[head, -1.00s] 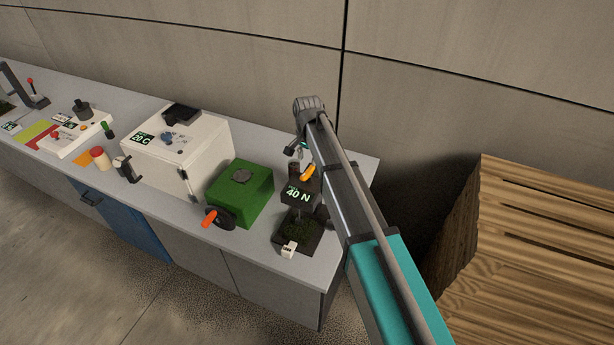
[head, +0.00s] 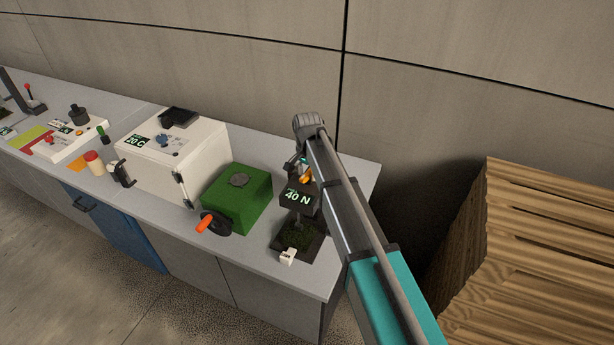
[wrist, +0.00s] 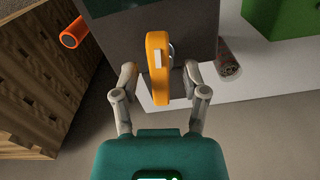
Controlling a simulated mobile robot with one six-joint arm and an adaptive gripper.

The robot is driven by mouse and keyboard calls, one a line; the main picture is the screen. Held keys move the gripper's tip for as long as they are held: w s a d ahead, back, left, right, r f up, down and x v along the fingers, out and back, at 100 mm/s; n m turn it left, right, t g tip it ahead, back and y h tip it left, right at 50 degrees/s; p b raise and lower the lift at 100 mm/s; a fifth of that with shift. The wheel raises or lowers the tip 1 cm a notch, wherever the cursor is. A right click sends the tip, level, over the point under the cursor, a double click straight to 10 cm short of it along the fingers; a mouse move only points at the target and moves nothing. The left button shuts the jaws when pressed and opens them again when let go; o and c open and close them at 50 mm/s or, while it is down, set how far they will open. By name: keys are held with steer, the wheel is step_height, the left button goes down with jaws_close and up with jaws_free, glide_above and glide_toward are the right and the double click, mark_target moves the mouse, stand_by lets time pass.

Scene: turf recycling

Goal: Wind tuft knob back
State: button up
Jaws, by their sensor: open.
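The tuft tester (head: 298,197) is a dark device near the right end of the bench, with a display reading 40 N. Its orange-yellow knob (head: 306,176) sits on top, partly hidden by my arm in the head view. In the wrist view the knob (wrist: 158,68) is large and upright, with a pale mark on it. My gripper (wrist: 160,88) is open, with one finger on each side of the knob's lower part. Gaps show between the fingers and the knob. In the head view my gripper (head: 300,162) is mostly hidden behind my arm.
A green box (head: 238,198) with an orange-handled crank (head: 212,223) stands left of the tester. Further left is a white cabinet (head: 174,155) reading 20 C. A dark tray with turf (head: 298,237) lies in front of the tester. A slatted wooden crate (head: 545,240) stands at right.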

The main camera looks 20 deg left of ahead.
steer(key=shift+c, duration=0.2)
jaws_close()
steer(key=shift+n, duration=0.3)
